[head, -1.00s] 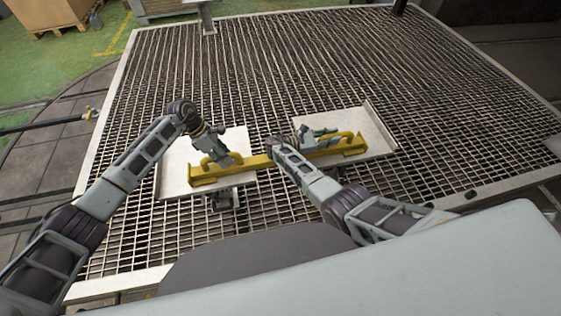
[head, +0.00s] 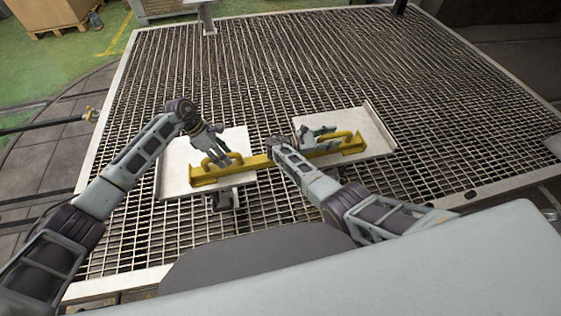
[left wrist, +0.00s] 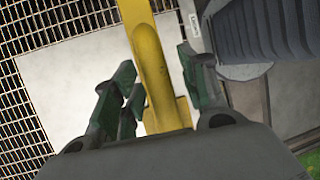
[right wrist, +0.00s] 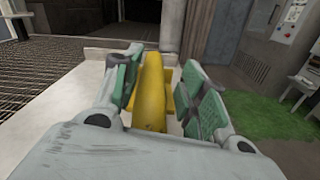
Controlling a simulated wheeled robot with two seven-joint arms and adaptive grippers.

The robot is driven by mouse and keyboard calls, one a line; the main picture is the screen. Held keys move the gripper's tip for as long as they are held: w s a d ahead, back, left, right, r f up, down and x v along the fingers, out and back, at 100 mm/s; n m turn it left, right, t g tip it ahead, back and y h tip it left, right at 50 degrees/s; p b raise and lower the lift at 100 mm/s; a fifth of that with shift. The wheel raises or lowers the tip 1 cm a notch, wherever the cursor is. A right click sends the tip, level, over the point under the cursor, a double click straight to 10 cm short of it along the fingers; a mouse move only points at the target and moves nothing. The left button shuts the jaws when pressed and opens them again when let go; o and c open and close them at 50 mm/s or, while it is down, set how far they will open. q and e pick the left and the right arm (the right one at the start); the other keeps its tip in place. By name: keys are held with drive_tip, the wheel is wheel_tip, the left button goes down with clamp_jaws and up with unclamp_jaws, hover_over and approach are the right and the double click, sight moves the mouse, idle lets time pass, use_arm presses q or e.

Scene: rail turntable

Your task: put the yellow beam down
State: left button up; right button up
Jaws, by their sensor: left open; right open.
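The yellow beam (head: 250,166) lies across two pale plates, the left plate (head: 175,160) and the right plate (head: 372,122). It has a raised handle near each end. My left gripper (head: 222,156) is open around the left handle, and the left wrist view shows the yellow handle (left wrist: 152,75) between its green-padded fingers. My right gripper (head: 328,134) is open at the right handle. The right wrist view shows that handle (right wrist: 150,95) between the spread fingers. My right forearm hides part of the beam's middle.
The plates stand on a wide metal grating (head: 270,70) with a pale rim. A grey post (head: 207,18) rises at the back. The grating behind the plates is clear.

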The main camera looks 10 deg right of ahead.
sight(322, 139)
use_arm(q)
drive_tip(key=v, duration=1.1)
use_arm(e)
drive_tip(key=shift+a, duration=0.1)
drive_tip(key=shift+a+f, duration=0.1)
drive_tip(key=shift+a, duration=3.5)
use_arm(q)
drive_tip(key=shift+d, duration=0.1)
drive_tip(key=shift+r, duration=0.15)
use_arm(e)
drive_tip(key=shift+r, duration=0.2)
use_arm(q)
wheel_tip(322, 139, up, 9)
drive_tip(key=p, duration=0.9)
use_arm(e)
wheel_tip(322, 139, up, 9)
drive_tip(key=shift+f, duration=0.15)
use_arm(q)
drive_tip(key=shift+r+p, duration=0.35)
drive_tip(key=shift+p, duration=0.2)
use_arm(e)
drive_tip(key=shift+r, duration=0.5)
drive_tip(key=shift+a, duration=0.1)
